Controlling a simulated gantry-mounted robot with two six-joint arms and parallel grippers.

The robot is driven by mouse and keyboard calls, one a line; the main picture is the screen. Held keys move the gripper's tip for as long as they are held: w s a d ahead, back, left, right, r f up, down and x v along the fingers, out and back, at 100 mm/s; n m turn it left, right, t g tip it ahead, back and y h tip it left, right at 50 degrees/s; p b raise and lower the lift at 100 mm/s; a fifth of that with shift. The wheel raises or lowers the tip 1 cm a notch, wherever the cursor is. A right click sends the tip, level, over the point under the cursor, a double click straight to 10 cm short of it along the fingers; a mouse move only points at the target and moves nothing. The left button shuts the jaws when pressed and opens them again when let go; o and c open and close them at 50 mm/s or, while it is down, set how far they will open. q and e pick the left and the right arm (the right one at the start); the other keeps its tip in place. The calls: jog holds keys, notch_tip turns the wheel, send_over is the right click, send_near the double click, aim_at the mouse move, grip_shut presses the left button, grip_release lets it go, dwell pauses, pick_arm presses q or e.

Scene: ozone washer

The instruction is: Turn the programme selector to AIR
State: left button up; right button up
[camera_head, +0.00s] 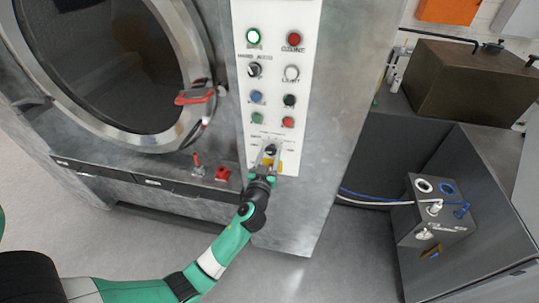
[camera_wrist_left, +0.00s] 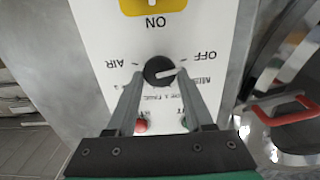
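The programme selector is a round black knob (camera_head: 270,150) low on the white control panel (camera_head: 262,105). In the left wrist view the knob (camera_wrist_left: 159,71) shows upside down, with a pale pointer line towards the picture's right, near the OFF and MIX side. The AIR label (camera_wrist_left: 124,63) is on the picture's left of it. My left gripper (camera_head: 267,153) is at the knob. In the wrist view its two fingers (camera_wrist_left: 160,76) are spread on either side of the knob, with a slight gap seeming to show. My right gripper is not in view.
A yellow plate (camera_wrist_left: 154,5) marked ON sits beside the selector. Several buttons and lamps, including a lit green one (camera_head: 253,36), are above it on the panel. A round door with a red handle (camera_head: 195,96) is at left. A grey box with hoses (camera_head: 432,215) stands at right.

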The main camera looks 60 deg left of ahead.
pick_arm(q)
grip_shut()
